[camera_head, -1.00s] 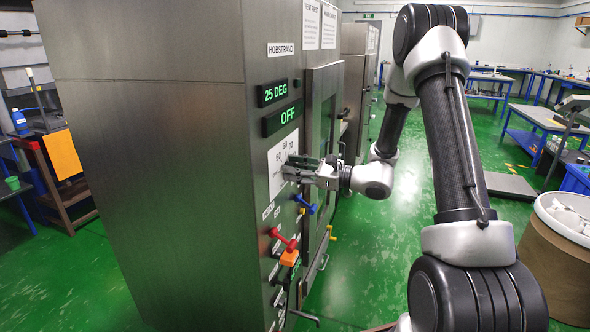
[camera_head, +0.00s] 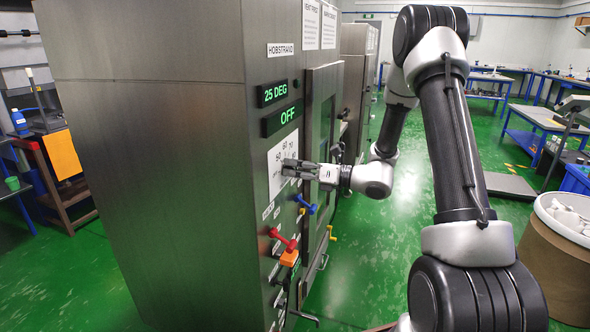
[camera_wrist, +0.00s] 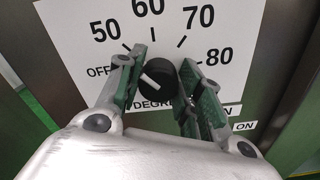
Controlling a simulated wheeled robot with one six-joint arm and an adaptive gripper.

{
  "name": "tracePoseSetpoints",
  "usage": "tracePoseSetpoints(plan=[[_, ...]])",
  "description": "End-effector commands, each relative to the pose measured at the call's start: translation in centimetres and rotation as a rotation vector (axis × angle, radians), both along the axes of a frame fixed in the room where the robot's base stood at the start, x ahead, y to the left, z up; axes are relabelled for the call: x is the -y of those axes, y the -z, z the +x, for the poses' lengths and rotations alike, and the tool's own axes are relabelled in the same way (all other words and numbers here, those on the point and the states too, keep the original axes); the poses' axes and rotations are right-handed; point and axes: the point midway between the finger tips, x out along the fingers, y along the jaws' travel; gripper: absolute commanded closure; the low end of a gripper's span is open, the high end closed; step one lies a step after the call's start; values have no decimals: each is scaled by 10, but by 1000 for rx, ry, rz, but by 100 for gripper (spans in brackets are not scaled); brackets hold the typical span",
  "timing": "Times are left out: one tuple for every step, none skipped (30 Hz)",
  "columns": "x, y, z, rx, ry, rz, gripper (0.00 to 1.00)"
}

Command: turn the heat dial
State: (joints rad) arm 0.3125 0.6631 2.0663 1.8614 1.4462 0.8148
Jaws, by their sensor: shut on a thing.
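The heat dial is a black round knob (camera_wrist: 158,77) with a white mark, set on a white scale plate (camera_wrist: 105,55) reading OFF, 50, 60, 70 and 80. The white mark lies toward the upper left of the knob, on the OFF and 50 side. My gripper (camera_wrist: 161,62) is shut on the knob, with one green-padded finger on each side. In the head view my gripper (camera_head: 285,168) reaches the scale plate (camera_head: 277,182) on the steel cabinet and hides the knob.
Below the plate are a blue handle (camera_head: 305,205), a red handle (camera_head: 283,240) and an orange block (camera_head: 289,258). The cabinet door (camera_head: 322,120) with its frame is just right of the plate. Green floor (camera_head: 385,265) is open in front of the cabinet.

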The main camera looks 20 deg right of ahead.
Motion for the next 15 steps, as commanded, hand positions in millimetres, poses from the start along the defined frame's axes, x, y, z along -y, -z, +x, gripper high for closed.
tracePoseSetpoints(plan=[[1, 0, 0, -35, 1, 25, 88], [1, 0, 0, -58, 1, 41, 88], [1, 0, 0, -89, 1, 64, 88], [1, 1, 1, -112, 1, 81, 88], [1, 1, 1, -135, 1, 97, 88], [1, 1, 1, -165, 1, 120, 88], [1, 1, 1, -188, 1, 136, 88], [1, 1, 1, -211, 1, 152, 88], [1, 1, 1, -241, 1, 174, 88], [1, 1, 1, -262, 1, 190, 88], [1, 1, 1, -283, 1, 205, 88], [2, 1, 1, -311, 1, 225, 88], [2, 1, 1, -331, 1, 240, 88], [2, 1, 2, -351, 1, 255, 88], [2, 2, 2, -377, 1, 273, 88]])
